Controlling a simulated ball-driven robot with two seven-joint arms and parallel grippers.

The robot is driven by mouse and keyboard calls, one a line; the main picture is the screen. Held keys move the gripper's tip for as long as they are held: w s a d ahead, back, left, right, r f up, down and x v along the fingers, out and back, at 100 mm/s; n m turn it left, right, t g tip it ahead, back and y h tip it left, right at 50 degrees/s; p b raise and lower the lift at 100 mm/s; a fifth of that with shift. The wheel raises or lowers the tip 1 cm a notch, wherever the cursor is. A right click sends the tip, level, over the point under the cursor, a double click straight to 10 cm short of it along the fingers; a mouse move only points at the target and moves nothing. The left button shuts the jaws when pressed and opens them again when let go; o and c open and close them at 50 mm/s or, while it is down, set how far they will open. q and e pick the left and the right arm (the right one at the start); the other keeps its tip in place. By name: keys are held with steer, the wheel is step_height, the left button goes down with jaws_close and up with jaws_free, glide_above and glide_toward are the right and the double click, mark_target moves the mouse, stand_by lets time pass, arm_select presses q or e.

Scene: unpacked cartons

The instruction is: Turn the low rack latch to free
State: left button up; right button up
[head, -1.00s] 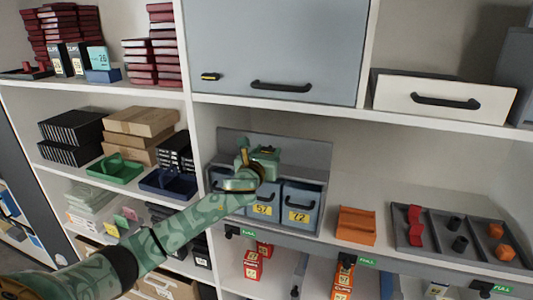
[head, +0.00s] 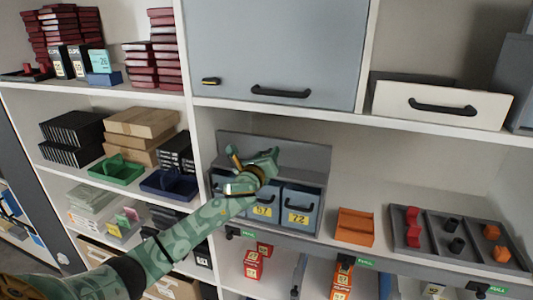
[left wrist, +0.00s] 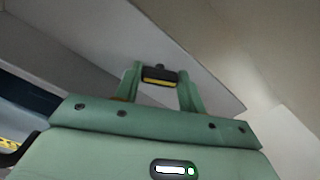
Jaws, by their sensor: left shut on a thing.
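My left gripper (head: 252,160) is in front of the low rack, above its blue-grey drawers and before the grey back panel (head: 310,158). In the left wrist view its two green fingers (left wrist: 160,82) are shut on a small black and yellow latch (left wrist: 158,76), one finger at each side. In the head view the gripper covers most of the latch, so its exact angle cannot be told there. The drawers carry yellow labels, such as the one marked 72 (head: 298,218). My right gripper is not in view.
An orange tray (head: 355,227) and a dark grey divided tray (head: 430,228) stand on the shelf to the right. A grey cabinet door (head: 275,45) with a black and yellow latch (head: 210,80) is above. Green and blue trays lie left, beyond the upright divider.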

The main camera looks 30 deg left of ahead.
arm_select(q)
steer(key=n+p, duration=0.1)
steer(key=n, duration=0.5)
steer(key=n+p, duration=0.2)
steer(key=n, duration=0.4)
steer(key=shift+f+n, duration=0.1)
steer(key=shift+n, duration=0.2)
stand_by(0.4)
steer(key=o, duration=1)
steer(key=shift+a, duration=0.1)
steer(key=shift+s, duration=0.1)
steer(key=b+v, duration=0.1)
steer(key=v, duration=1.5)
steer(key=shift+s, duration=0.15)
